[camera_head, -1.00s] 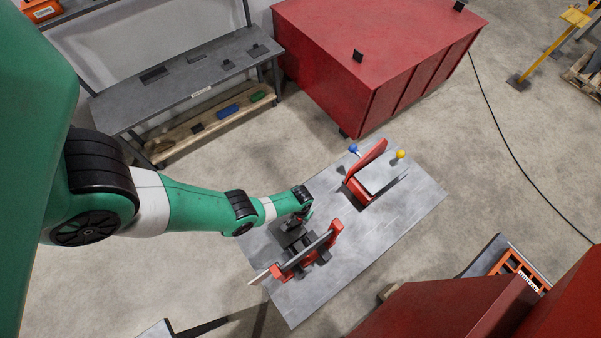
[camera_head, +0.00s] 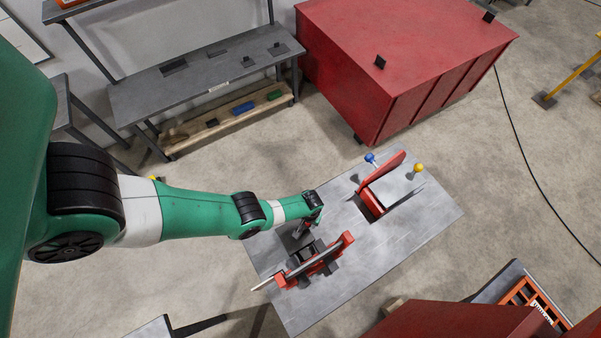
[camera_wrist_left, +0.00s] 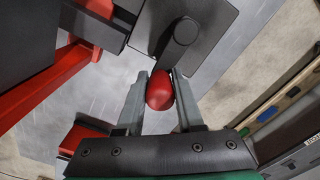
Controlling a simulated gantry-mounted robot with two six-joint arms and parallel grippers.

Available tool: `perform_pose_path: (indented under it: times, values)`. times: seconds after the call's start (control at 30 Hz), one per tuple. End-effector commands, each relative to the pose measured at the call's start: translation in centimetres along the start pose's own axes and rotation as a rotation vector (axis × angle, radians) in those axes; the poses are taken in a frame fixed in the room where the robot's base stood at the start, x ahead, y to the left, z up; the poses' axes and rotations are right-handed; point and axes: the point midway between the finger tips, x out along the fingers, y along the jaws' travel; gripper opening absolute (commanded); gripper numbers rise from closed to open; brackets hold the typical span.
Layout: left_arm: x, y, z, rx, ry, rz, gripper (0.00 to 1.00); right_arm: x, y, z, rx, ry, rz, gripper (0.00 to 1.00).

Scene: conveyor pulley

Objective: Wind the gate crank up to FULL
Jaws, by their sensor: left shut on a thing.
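The gate crank has a dark arm with a round end (camera_wrist_left: 184,32) and a red knob (camera_wrist_left: 160,91), both in the left wrist view. My left gripper (camera_wrist_left: 155,100) is shut on the red knob, one grey finger on each side. In the head view my left gripper (camera_head: 303,229) is at the near-left part of the grey table, beside the red and black mechanism (camera_head: 318,262). The crank itself is mostly hidden there by my wrist. No FULL mark can be read. My right gripper is in neither view.
On the same grey table (camera_head: 415,225) stands a red bracket (camera_head: 371,202) with a blue knob (camera_head: 370,158) and a yellow knob (camera_head: 418,168). A red cabinet (camera_head: 410,50) and a grey workbench (camera_head: 205,85) stand behind. The table's right part is clear.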

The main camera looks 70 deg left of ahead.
Motion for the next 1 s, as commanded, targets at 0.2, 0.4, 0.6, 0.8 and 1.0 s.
perform_pose_path:
  times: [0.2,0.4,0.6,0.8,1.0]
  values:
    - [0.0,0.0,0.0,-0.005,0.001,-0.002,0.00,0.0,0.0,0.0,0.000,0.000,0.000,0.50]
    - [0.0,0.0,0.0,-0.004,0.001,-0.002,0.58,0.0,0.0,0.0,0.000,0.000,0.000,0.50]
    - [0.0,0.0,0.0,-0.004,0.001,-0.002,0.66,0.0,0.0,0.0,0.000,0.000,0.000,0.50]
    - [-0.5,0.1,0.0,-0.003,0.001,-0.002,0.66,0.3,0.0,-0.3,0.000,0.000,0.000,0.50]
    - [-3.4,0.1,0.0,-0.003,0.001,-0.001,0.66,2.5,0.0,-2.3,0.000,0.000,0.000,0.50]
